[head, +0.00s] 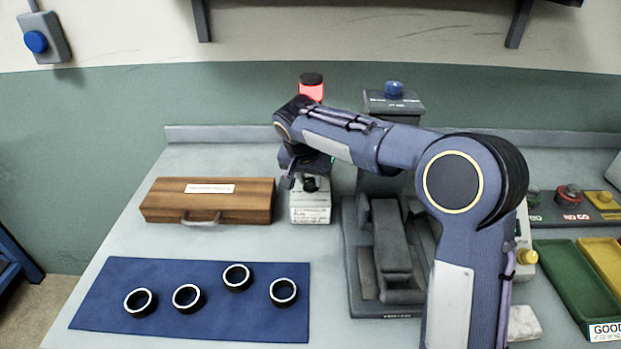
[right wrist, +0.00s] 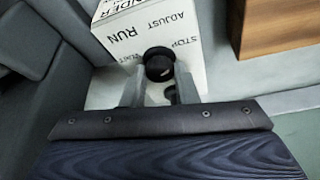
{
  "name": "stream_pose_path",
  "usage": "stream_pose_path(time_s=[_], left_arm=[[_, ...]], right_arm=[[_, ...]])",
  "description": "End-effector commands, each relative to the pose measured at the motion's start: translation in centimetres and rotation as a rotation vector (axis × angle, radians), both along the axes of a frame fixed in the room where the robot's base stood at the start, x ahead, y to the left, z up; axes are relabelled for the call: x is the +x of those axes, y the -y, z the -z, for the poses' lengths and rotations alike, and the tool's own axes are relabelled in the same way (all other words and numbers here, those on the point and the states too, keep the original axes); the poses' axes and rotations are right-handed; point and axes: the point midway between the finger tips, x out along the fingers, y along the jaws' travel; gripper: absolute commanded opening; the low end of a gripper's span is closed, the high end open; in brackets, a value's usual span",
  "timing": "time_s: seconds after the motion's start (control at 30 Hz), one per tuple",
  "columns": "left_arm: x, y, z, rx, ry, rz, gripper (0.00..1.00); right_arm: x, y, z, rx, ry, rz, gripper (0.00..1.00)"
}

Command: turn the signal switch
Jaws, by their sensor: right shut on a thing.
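The signal switch is a black round knob (right wrist: 159,65) on a white box (right wrist: 150,28) printed with STOP, ADJUST and RUN. In the head view the white box (head: 311,208) stands at the back of the bench, right of the wooden case. A lit red lamp (head: 312,91) with a black cap shows above it, behind my arm. My right gripper (right wrist: 160,85) has its two fingers on either side of the knob and is shut on it. In the head view the right gripper (head: 305,178) is partly hidden by its own wrist at the box. My left gripper is not in view.
A wooden case (head: 208,202) stands close left of the box. The grey grinder (head: 392,240) stands close right, partly behind my arm. A blue mat (head: 190,328) with several dark rings (head: 237,277) lies in front. Green (head: 575,285) and yellow trays (head: 603,258) are at right.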

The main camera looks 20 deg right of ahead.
Motion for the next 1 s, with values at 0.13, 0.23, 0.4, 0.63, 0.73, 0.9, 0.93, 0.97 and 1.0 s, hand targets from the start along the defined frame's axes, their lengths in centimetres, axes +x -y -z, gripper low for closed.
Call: stream_pose_path(time_s=[0.13, 0.23, 0.4, 0.63, 0.73, 0.9, 0.93, 0.97, 1.0], left_arm=[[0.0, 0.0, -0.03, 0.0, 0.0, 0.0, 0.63], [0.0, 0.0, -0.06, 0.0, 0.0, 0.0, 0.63], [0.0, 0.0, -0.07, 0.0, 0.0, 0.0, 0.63], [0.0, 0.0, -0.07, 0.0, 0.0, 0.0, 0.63], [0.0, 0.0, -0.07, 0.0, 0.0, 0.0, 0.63], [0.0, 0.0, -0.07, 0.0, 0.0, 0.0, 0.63], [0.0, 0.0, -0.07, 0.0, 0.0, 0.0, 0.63], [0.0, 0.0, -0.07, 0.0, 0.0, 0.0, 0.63], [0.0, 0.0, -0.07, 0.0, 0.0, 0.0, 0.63]], right_arm=[[0.07, -0.12, -0.09, 0.0, 0.002, 0.072, 0.04], [0.08, -0.12, -0.11, 0.0, 0.002, 0.108, 0.04], [0.08, -0.08, -0.08, 0.0, 0.001, 0.14, 0.04], [0.07, -0.07, -0.07, 0.001, 0.002, 0.149, 0.04], [0.08, -0.07, -0.07, 0.001, 0.002, 0.148, 0.04], [0.07, -0.07, -0.07, 0.001, 0.002, 0.148, 0.39], [0.07, -0.07, -0.07, 0.001, 0.001, 0.147, 0.43], [0.08, -0.07, -0.06, 0.001, 0.001, 0.147, 0.47], [0.07, -0.06, -0.06, 0.001, 0.001, 0.147, 0.49]])
